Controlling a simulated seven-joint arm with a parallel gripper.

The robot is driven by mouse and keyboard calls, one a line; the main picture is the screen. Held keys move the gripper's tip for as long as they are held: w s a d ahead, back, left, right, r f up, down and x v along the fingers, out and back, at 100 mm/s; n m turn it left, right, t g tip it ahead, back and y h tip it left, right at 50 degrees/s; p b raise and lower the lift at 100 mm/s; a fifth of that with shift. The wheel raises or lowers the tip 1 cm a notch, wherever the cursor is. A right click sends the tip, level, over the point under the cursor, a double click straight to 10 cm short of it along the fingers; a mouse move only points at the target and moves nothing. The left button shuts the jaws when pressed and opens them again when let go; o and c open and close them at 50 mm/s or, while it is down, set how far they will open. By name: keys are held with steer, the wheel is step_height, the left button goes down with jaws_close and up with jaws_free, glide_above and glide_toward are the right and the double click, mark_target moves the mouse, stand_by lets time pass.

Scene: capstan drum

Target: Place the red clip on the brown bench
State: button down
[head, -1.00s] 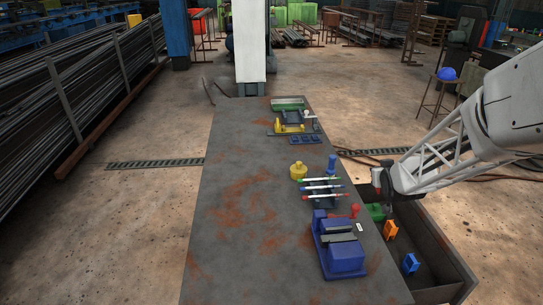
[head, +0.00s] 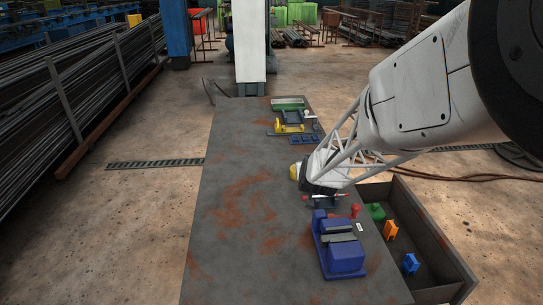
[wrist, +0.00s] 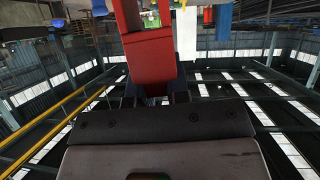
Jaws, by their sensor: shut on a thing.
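A red clip (wrist: 148,52) fills the upper middle of the wrist view, held between the fingers of my gripper (wrist: 154,90). In the head view my gripper (head: 322,188) is over the right side of the bench (head: 235,220), above the rack of coloured rods. The bench top is dark grey with rust-brown patches. The fingertips and the clip are mostly hidden behind my wrist in the head view, so I cannot tell how high the clip is.
A blue vise (head: 343,255) with a red-knobbed handle stands on the near bench. A yellow-and-blue fixture (head: 290,127) is farther back. An open dark bin (head: 430,235) at the right edge holds green, orange and blue clips. The bench's left half is clear.

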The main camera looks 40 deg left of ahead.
steer(key=s+a+y, duration=0.1)
steer(key=s+a, duration=1.2)
steer(key=s, duration=0.2)
steer(key=shift+g, duration=0.4)
steer(key=shift+w+f, duration=0.1)
steer(key=shift+f, duration=2.7)
glide_above(242, 186)
steer(key=shift+f, duration=0.75)
steer(key=shift+f, duration=0.1)
steer(key=shift+f, duration=1.65)
